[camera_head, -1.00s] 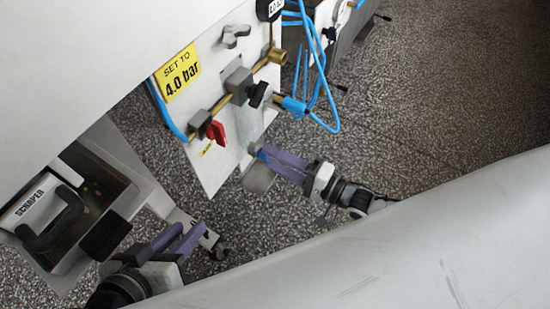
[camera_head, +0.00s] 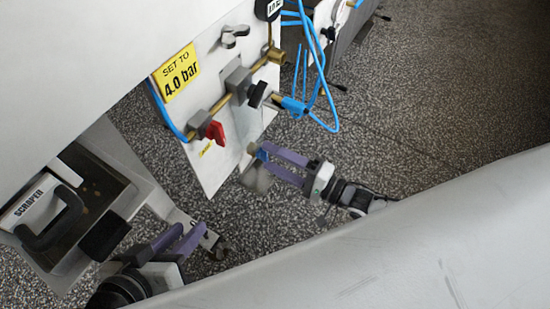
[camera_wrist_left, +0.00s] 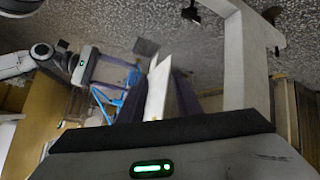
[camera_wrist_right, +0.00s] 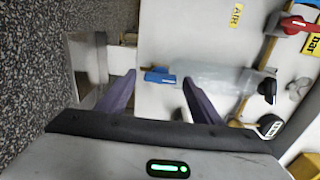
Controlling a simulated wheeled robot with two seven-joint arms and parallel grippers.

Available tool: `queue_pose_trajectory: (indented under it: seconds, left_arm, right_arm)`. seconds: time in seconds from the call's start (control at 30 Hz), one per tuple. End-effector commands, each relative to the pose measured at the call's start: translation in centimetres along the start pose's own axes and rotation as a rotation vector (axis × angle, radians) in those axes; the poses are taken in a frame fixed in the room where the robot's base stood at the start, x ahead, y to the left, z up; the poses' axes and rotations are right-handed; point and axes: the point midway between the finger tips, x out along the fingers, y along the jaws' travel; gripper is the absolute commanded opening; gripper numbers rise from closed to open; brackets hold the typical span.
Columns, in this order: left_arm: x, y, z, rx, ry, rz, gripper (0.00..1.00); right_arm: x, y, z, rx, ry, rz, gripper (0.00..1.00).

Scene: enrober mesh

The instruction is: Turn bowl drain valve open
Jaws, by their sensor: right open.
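The clear bowl (camera_wrist_right: 215,78) on the white panel shows in the right wrist view. The blue drain valve piece (camera_wrist_right: 158,75) sits at its lower end, and in the head view it is small and blue (camera_head: 262,155). My right gripper (camera_head: 264,157) is at the blue piece, with its purple fingers apart. In the right wrist view the blue piece lies between the fingertips (camera_wrist_right: 158,77); I cannot tell whether they touch it. My left gripper (camera_head: 191,225) is open and empty, low at the left, away from the valve.
The white panel (camera_head: 205,165) carries a red handle (camera_head: 215,131), a black knob (camera_head: 257,95) and a yellow "4.0 bar" label (camera_head: 177,74). Blue hoses (camera_head: 320,95) hang at its right. A greyish cup (camera_head: 256,178) is just below the right fingertips.

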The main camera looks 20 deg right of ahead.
Motion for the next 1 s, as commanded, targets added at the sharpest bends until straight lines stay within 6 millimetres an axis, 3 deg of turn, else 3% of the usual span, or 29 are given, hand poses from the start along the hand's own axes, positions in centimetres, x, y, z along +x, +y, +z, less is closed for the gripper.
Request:
queue_pose_trajectory:
  seconds: [0.17, 0.4, 0.6, 1.0]
  left_arm:
    - [-0.3, -0.1, -0.1, 0.005, -0.009, -0.008, 0.31]
    - [-0.1, -0.8, 1.0, 0.014, -0.057, -0.035, 0.31]
    - [0.1, -1.3, 1.6, 0.021, -0.083, -0.051, 0.31]
    - [0.3, -1.5, 1.9, 0.024, -0.092, -0.057, 0.31]
  right_arm:
    - [-1.9, 0.0, 0.0, -0.001, 0.001, 0.005, 0.59]
    - [-6.7, -0.1, 0.0, 0.0, 0.001, 0.006, 0.59]
    - [-9.5, 0.0, 0.0, 0.0, 0.001, 0.003, 0.59]
    - [-10.3, 0.0, 0.0, 0.0, 0.0, 0.001, 0.59]
